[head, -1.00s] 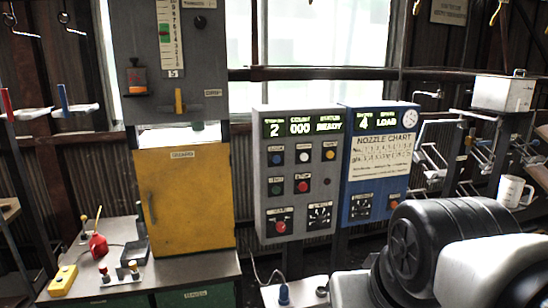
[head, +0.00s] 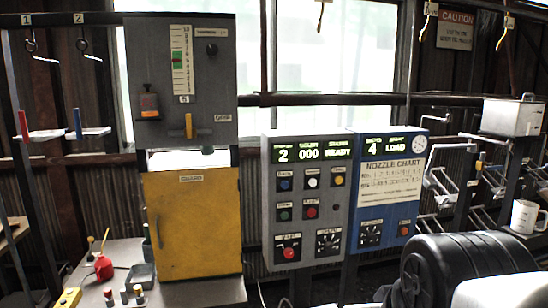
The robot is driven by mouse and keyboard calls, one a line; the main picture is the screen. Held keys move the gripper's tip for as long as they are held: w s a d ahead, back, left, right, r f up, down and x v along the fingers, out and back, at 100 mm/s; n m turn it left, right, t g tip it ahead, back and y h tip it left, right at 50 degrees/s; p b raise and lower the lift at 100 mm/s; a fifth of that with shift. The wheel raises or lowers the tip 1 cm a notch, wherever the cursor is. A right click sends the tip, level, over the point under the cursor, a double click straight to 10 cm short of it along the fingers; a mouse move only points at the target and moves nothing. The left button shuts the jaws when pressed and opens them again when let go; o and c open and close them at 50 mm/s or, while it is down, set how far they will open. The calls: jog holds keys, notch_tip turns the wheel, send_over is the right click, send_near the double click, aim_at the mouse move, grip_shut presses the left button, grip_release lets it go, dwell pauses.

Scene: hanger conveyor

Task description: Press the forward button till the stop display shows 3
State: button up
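A grey control panel (head: 338,200) stands at the middle of the head view. Its green-lit display (head: 312,153) reads 2, 000 and READY; the small headings above are blurred. Below it sit a blue button (head: 284,184), a white button (head: 312,182) and a yellow button (head: 338,180). A green button (head: 284,214) and a red button (head: 311,212) form the row beneath. A larger red button (head: 289,252) and a dial (head: 328,242) are at the bottom. Labels are too small to tell which button is forward. My gripper is out of view.
A blue panel (head: 395,215) with a display reading 4 and LOAD adjoins on the right. A yellow cabinet door (head: 195,225) is at left, above a bench (head: 190,293) with small items. My black arm link fills the lower right. A white mug (head: 524,217) stands behind it.

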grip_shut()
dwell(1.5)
